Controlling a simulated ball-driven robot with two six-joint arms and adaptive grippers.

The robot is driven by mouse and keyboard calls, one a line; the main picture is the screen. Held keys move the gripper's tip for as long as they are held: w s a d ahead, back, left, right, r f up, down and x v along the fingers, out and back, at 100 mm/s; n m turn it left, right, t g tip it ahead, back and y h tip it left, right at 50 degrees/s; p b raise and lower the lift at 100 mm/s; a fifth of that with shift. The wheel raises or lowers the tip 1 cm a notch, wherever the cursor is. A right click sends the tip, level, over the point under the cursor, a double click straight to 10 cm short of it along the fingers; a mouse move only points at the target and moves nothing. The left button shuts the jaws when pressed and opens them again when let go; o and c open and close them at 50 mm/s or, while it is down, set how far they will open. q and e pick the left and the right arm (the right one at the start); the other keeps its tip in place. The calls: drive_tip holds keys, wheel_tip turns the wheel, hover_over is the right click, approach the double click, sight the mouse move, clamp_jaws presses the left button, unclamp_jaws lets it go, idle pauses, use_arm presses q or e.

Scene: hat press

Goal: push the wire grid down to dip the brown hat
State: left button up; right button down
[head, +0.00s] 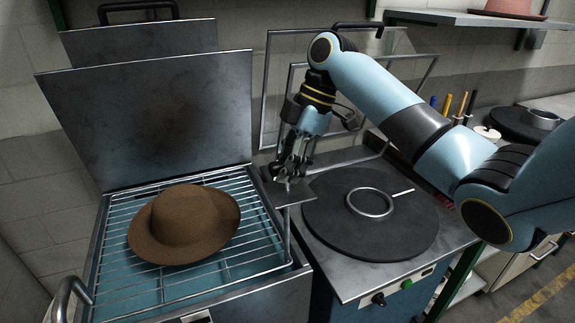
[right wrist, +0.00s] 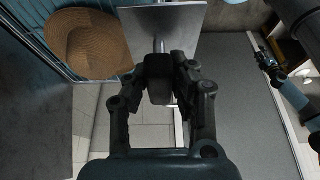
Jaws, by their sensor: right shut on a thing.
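The brown hat (head: 184,222) lies brim down on the wire grid (head: 120,272) in the left basin; part of it also shows in the right wrist view (right wrist: 98,45). The grid sits near the top of the basin, with blue (head: 205,290) showing below its bars. My right gripper (head: 290,178) is at the grid's right side, above a flat metal plate (head: 296,195) on an upright rod. In the right wrist view its fingers (right wrist: 162,75) are shut on a dark grip joined to that plate (right wrist: 190,22).
The basin's lid (head: 150,115) stands open behind the hat. A round dark plate with a metal ring (head: 370,202) lies on the station to the right. A curved metal handle (head: 66,296) stands at the basin's front left. A shelf with a pink hat (head: 508,8) is at upper right.

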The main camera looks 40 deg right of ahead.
drive_tip(key=b, duration=1.1)
approach(288, 260)
drive_tip(key=a+f, duration=0.1)
drive_tip(key=w+a+f, duration=0.1)
drive_tip(key=f, duration=0.1)
drive_tip(key=a+f, duration=0.1)
drive_tip(key=shift+w+a+f, duration=0.15)
drive_tip(key=shift+w+f, duration=0.1)
drive_tip(key=shift+w, duration=0.05)
drive_tip(key=shift+s+f, duration=0.1)
drive_tip(key=c, duration=1.6)
unclamp_jaws()
drive_tip(key=shift+f, duration=0.1)
drive_tip(key=o, duration=0.5)
drive_tip(key=v, duration=1.2)
